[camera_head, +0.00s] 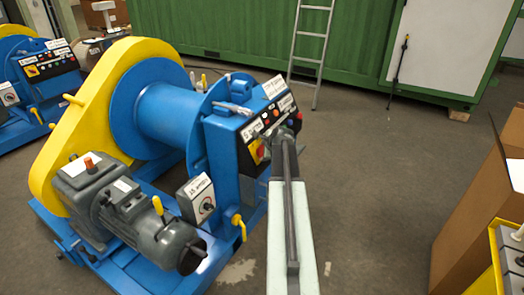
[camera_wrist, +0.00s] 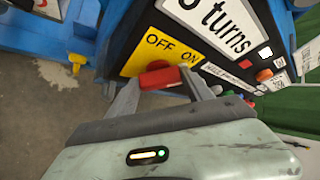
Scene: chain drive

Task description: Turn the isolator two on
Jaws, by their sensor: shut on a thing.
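The isolator is a red knob (camera_wrist: 160,77) on a yellow plate (camera_wrist: 150,52) lettered OFF and ON, on a dark panel. In the wrist view the knob sits between the two fingers of my gripper (camera_wrist: 163,84), which is shut on it. The knob lies across the picture, below the OFF and ON lettering. In the head view the yellow plate (camera_head: 256,152) shows on the front of the blue winch machine (camera_head: 222,150), and my arm partly hides the panel. No number two is readable by the knob.
A white label reading "turns" (camera_wrist: 215,22) and small buttons (camera_wrist: 264,75) sit beside the plate. A yellow-handled valve (camera_head: 239,222) is low on the machine. A second blue machine (camera_head: 40,85) stands left. Cardboard boxes (camera_head: 480,215) stand right, with open floor between.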

